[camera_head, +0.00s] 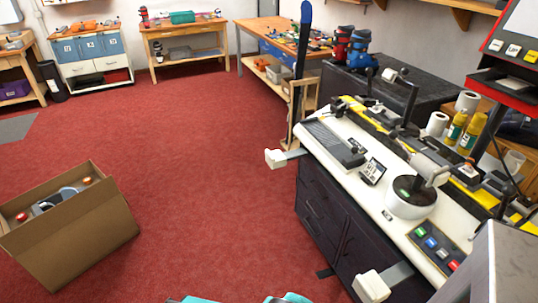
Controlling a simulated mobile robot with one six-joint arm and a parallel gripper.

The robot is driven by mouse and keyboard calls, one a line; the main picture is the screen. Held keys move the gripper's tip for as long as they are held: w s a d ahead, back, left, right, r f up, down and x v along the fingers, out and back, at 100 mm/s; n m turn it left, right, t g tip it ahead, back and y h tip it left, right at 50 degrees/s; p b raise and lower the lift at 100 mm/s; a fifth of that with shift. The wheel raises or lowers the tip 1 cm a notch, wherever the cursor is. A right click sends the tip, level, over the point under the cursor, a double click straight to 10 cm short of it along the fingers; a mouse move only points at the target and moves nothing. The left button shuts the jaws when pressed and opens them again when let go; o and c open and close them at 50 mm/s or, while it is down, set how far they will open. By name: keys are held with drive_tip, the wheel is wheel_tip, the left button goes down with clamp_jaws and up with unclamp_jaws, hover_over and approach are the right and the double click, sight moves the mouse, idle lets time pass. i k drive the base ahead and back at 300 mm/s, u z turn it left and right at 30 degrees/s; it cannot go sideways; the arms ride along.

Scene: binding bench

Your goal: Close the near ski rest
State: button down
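The near ski rest (372,287) is a white block on a flat grey bar, at the bottom of the view. It sticks out from the front side of the dark workbench (330,215), clear of the bench edge. A second, farther ski rest (275,158) has the same white block and grey bar and also sticks out, near the bench's far end. My gripper cannot be made out. Only teal pieces show at the bottom edge, left of the near ski rest, and I cannot tell what they belong to.
An open cardboard box (85,240) stands on the floor at left. Red carpet (205,190) between box and bench is clear. A grey block fills the bottom right.

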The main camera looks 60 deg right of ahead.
sight(275, 159)
drive_tip(key=u, duration=0.05)
drive_tip(key=i, duration=1)
drive_tip(key=z, duration=0.05)
